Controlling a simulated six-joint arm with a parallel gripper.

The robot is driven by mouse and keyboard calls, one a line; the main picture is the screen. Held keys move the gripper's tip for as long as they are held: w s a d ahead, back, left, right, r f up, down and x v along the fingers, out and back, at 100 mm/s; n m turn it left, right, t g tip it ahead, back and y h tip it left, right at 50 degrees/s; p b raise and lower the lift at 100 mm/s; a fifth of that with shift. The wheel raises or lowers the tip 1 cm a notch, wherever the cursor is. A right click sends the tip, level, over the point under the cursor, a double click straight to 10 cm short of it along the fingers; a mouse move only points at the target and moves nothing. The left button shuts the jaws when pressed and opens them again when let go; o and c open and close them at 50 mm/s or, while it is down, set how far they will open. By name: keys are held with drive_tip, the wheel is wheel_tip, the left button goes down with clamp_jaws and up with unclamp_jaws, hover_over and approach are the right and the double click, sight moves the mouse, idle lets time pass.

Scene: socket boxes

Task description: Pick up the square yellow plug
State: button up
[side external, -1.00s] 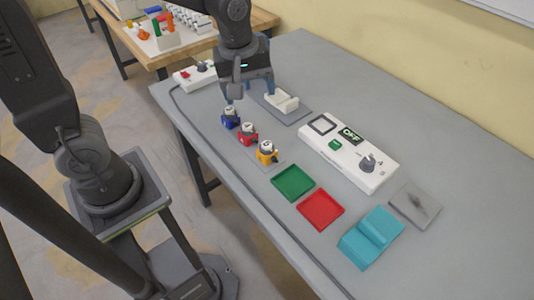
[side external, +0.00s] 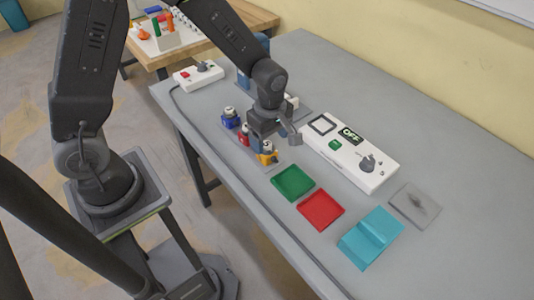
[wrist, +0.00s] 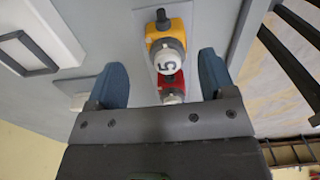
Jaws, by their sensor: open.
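The square yellow plug (side external: 267,157) stands on a grey strip at the near end of a row of plugs, partly hidden by my gripper in the side view. In the wrist view the yellow plug (wrist: 168,35) has a white round top with a dark mark and lies between and a little beyond my fingertips. My gripper (wrist: 165,75) is open, with one blue finger on each side and nothing held.
The red plug (wrist: 172,85) and the blue plug (side external: 230,117) share the row. A white switch box (side external: 350,155) stands to the right. Green (side external: 293,183) and red (side external: 320,210) trays and a teal block (side external: 368,240) lie nearer.

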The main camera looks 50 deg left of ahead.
sight(268, 156)
drive_tip(key=shift+s+a+f, duration=0.1)
drive_tip(key=shift+s+f, duration=0.1)
drive_tip(key=shift+f, duration=1.15)
drive_tip(key=shift+s+a+f, duration=0.1)
drive_tip(key=shift+s+f, duration=0.05)
drive_tip(key=shift+f, duration=1.2)
drive_tip(key=shift+c, duration=0.2)
drive_tip(key=c, duration=1)
